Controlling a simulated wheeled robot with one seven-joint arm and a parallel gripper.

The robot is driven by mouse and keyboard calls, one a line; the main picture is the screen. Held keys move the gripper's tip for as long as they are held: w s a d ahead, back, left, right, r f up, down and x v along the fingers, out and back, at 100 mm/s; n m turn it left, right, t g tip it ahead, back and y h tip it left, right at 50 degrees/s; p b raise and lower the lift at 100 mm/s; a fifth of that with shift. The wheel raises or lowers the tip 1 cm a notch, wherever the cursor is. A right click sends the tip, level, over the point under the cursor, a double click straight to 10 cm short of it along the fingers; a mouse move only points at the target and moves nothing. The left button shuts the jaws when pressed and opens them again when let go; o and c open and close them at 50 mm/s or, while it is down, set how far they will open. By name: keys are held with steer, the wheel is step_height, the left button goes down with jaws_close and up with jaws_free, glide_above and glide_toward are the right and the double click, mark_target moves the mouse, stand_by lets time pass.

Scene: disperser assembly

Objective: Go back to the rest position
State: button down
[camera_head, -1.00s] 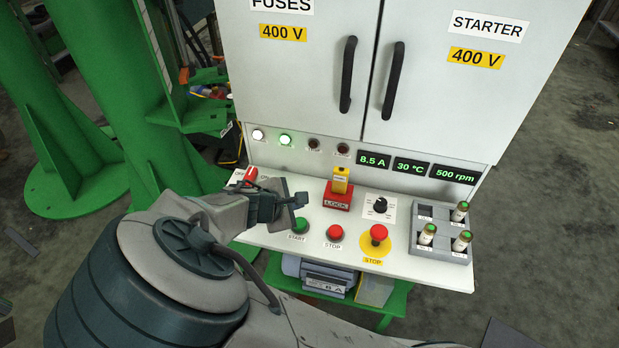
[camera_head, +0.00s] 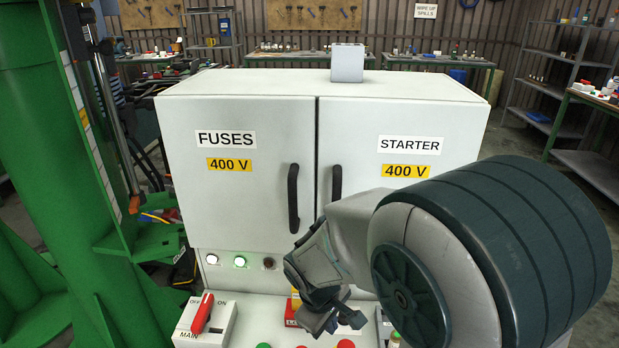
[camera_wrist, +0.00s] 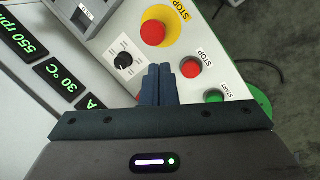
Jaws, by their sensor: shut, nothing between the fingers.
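My gripper (camera_head: 318,316) hangs over the control panel in front of the cabinet, in the lower middle of the head view. In the wrist view its two dark fingers (camera_wrist: 160,84) are together with nothing between them. They point over the panel, near the black knob (camera_wrist: 125,60) and the red button (camera_wrist: 190,68). I cannot tell the exact height above the panel. My arm covers the right door's lower part and much of the panel's right side in the head view.
The grey cabinet (camera_head: 240,120) has two shut doors with black handles. The red MAIN switch (camera_head: 202,313) is at the panel's left. The mushroom STOP (camera_wrist: 153,33) and green START button (camera_wrist: 214,97) show in the wrist view. A green machine frame (camera_head: 40,120) stands left.

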steer(key=s+d+r+m+y+p, duration=0.1)
steer(key=s+d+r+m, duration=0.4)
steer(key=r, duration=0.2)
steer(key=s+d+r+m+t+y+p, duration=0.1)
steer(key=s+d+r+m, duration=0.4)
steer(key=r, duration=0.1)
steer(key=shift+d+r, duration=0.35)
steer(key=shift+r, duration=0.05)
